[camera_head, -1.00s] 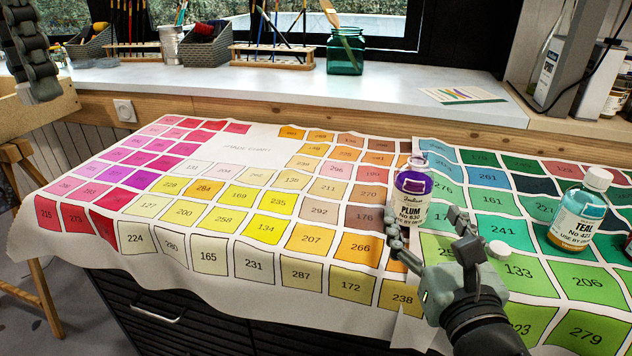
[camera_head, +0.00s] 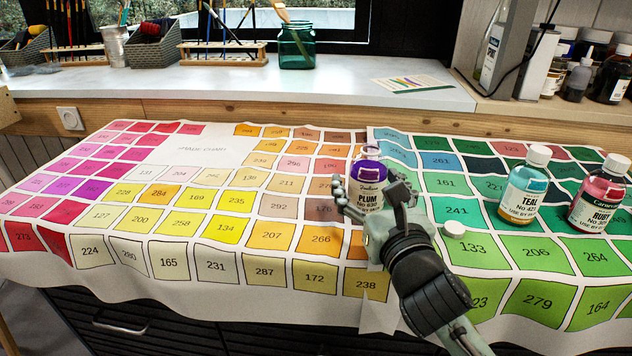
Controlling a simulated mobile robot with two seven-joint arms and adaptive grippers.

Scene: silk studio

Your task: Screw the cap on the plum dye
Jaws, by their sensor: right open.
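The plum dye (camera_head: 370,177) is a clear bottle with purple contents and a white label, upright on the colour chart. No cap shows on its neck. A small white cap (camera_head: 453,229) lies on the chart to the right of my right gripper. My right gripper (camera_head: 366,185) is open, with one finger to the left of the plum bottle and one to its right. Whether the fingers touch the glass I cannot tell. The gripper hides the bottle's lower right part. My left gripper is out of view.
A capped teal bottle (camera_head: 524,189) and a capped ruby bottle (camera_head: 598,196) stand to the right on the colour chart (camera_head: 190,150). Dark bottles (camera_head: 577,80) stand at the back right. A green glass jar (camera_head: 296,46) stands on the sill. The chart's left and middle are clear.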

